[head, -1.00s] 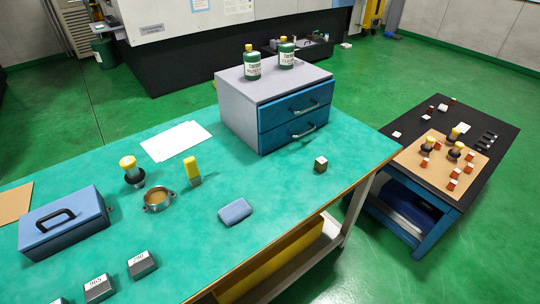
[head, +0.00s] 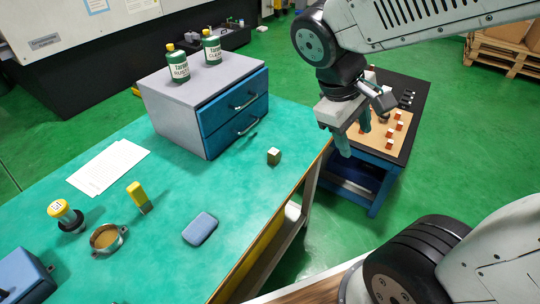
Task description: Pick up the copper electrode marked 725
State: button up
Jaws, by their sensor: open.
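Several copper-coloured blocks with pale tops, such as one copper electrode (head: 397,115), stand on a tan board (head: 408,146) on the small dark-topped table at the right. Their markings are too small to read, so I cannot tell which is 725. My gripper (head: 353,140) points down with its fingers apart and holds nothing visible. In the picture it is in front of the left part of the tan board and hides some of what stands there. I cannot tell its height above the board.
The small table (head: 421,90) has dark pieces at its far right. The teal bench (head: 150,245) bears a drawer cabinet (head: 172,118), a small pale-topped block (head: 273,156), a blue pad (head: 200,228), a metal ring (head: 107,238) and a yellow-topped tool (head: 137,196).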

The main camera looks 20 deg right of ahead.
jog(key=w+f+n+h, duration=0.5)
jog(key=w+n, duration=0.1)
jog(key=w, duration=0.2)
jog(key=n+t+h, duration=0.2)
jog(key=n+t, duration=0.6)
jog(key=n, duration=0.6)
send_near(277, 152)
jog(key=x, duration=0.4)
jog(key=shift+w+f, duration=0.15)
jog(key=shift+f, duration=0.2)
jog(key=shift+w+a+f, duration=0.15)
jog(key=shift+f, duration=0.15)
jog(key=shift+t, duration=0.3)
jog(key=x, duration=0.7)
jog(key=shift+w+f, duration=0.2)
grip_shut()
